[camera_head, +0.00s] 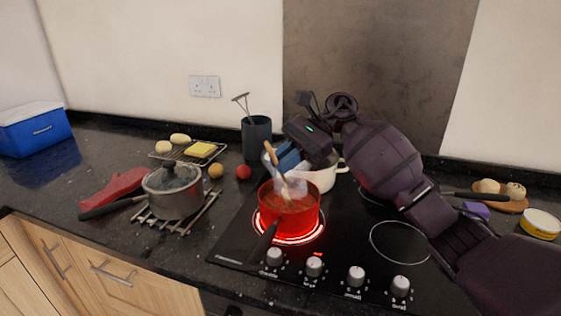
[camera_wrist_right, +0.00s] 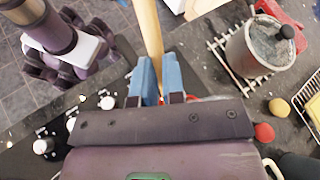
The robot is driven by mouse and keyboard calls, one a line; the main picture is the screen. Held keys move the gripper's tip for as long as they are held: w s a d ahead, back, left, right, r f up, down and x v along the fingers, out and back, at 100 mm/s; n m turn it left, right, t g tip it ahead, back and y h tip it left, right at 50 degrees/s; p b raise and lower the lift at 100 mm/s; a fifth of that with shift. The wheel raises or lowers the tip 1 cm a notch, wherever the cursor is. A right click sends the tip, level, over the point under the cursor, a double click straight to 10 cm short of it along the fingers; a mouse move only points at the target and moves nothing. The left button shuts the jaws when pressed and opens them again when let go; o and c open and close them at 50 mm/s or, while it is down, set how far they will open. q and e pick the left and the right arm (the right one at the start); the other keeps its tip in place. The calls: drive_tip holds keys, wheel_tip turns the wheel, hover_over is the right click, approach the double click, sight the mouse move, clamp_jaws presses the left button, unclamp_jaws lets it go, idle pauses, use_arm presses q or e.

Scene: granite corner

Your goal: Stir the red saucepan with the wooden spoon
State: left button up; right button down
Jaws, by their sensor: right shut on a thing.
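The red saucepan (camera_head: 290,226) stands on a glowing front hob ring, its dark handle toward the front. It holds a reddish content, and pale steam hangs above it. The wooden spoon (camera_head: 271,155) stands tilted in the saucepan, its handle up and its lower end in the content. My right gripper (camera_head: 288,160), with blue fingers, reaches in from the right above the saucepan's back rim. In the right wrist view its fingers (camera_wrist_right: 158,76) are shut on the spoon's handle (camera_wrist_right: 147,28). The spoon's lower end is hidden there. My left gripper is not in view.
A white pot (camera_head: 326,179) stands right behind the saucepan, beneath my right gripper. A lidded grey pot (camera_head: 173,203) sits on a trivet to the left, near a red mitt (camera_head: 112,188). A utensil holder (camera_head: 257,139) stands behind. The front right ring (camera_head: 400,242) is clear.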

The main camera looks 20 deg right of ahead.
use_arm(q)
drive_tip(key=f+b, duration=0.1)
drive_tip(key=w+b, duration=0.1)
drive_tip(key=b, duration=0.1)
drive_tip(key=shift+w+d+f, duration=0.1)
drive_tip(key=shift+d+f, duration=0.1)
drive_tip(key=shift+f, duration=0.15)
use_arm(e)
drive_tip(key=f, duration=0.1)
drive_tip(key=w+f, duration=0.1)
drive_tip(key=d+f, duration=0.1)
drive_tip(key=shift+w+d+f, duration=0.1)
drive_tip(key=shift+w+f, duration=0.2)
drive_tip(key=shift+w, duration=0.1)
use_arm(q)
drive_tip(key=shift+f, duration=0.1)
use_arm(e)
drive_tip(key=shift+s, duration=0.1)
